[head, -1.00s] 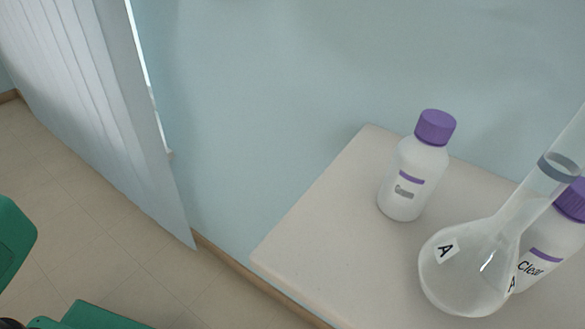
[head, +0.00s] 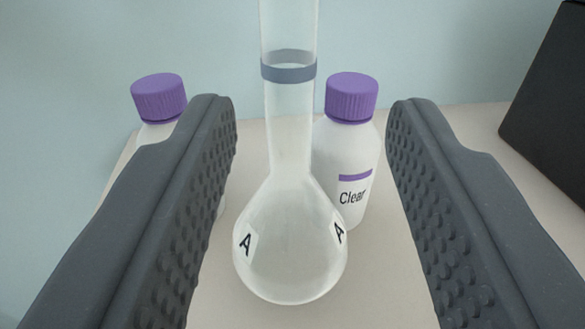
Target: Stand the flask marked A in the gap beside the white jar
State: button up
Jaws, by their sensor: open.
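The flask marked A (head: 290,255) stands upright on the pale table, a clear round-bottomed flask with a long neck and a grey band. Its neck runs out of the top of the view. My gripper (head: 318,115) is open, with one dark ridged finger on each side of the flask and neither touching it in this view. A white jar with a purple cap, labelled "Clear" (head: 352,190), stands just behind and right of the flask. Another white jar with a purple cap (head: 160,100) is at the left, mostly hidden behind my left finger.
The pale table top (head: 400,122) lies under the flask and jars. A black box-like object (head: 550,100) stands at the right edge. A plain blue wall is behind. Bare table shows between the flask and my right finger.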

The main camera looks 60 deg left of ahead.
aim_at(292, 87)
jog(key=x, duration=0.4)
jog(key=shift+s+a, duration=0.2)
jog(key=shift+a, duration=0.4)
jog(key=shift+w+a, duration=0.35)
jog(key=shift+a, duration=0.1)
grip_shut()
